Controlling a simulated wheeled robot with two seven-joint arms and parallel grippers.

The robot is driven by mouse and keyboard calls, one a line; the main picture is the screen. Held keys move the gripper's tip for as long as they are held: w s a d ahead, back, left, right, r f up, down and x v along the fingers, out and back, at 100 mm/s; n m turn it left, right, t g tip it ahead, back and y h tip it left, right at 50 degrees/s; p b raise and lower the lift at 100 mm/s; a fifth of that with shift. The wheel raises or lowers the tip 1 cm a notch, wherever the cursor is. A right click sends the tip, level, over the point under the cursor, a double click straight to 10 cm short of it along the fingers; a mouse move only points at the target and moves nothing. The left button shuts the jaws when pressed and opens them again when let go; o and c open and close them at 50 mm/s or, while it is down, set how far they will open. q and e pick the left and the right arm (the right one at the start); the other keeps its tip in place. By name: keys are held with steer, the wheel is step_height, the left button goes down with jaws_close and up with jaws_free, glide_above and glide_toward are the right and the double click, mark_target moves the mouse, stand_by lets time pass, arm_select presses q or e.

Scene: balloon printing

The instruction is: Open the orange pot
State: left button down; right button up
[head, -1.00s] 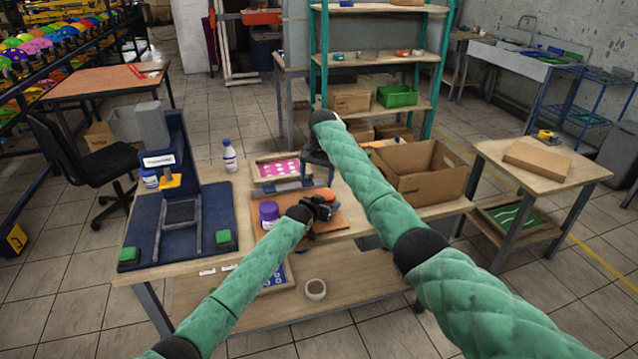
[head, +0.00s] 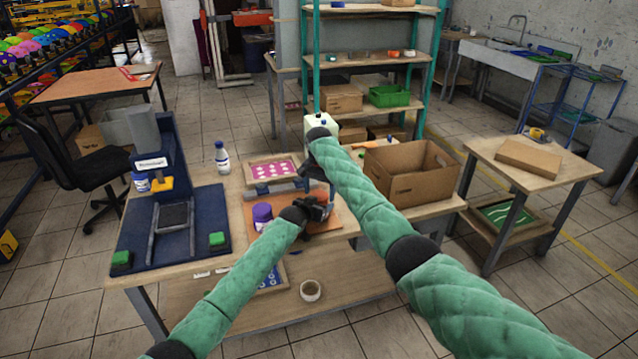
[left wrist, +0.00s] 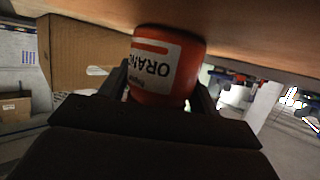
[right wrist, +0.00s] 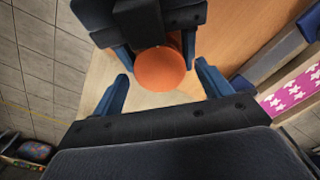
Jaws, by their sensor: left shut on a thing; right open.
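The orange pot (left wrist: 167,65) has a white label reading "ORAN…" and stands between the fingers of my left gripper (left wrist: 162,92), which is shut on it. From above, in the right wrist view, its round orange lid (right wrist: 161,69) shows on top. My right gripper (right wrist: 160,86) is open, its two fingers apart on either side of the lid in that view and not touching it. In the head view my left gripper (head: 314,210) and my right arm hide the pot, and the right gripper's fingertips are hard to make out.
A purple pot (head: 262,215) stands left of my left gripper on the orange board (head: 240,207). A pink printed screen (head: 272,171) lies behind. A blue press (head: 170,225) stands at the left, an open cardboard box (head: 410,180) at the right. A white canister (head: 318,122) is behind my right arm.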

steer(key=shift+f, duration=0.5)
steer(key=c, duration=1)
steer(key=shift+n, duration=1.6)
steer(key=o, duration=1.1)
steer(key=shift+c, duration=0.2)
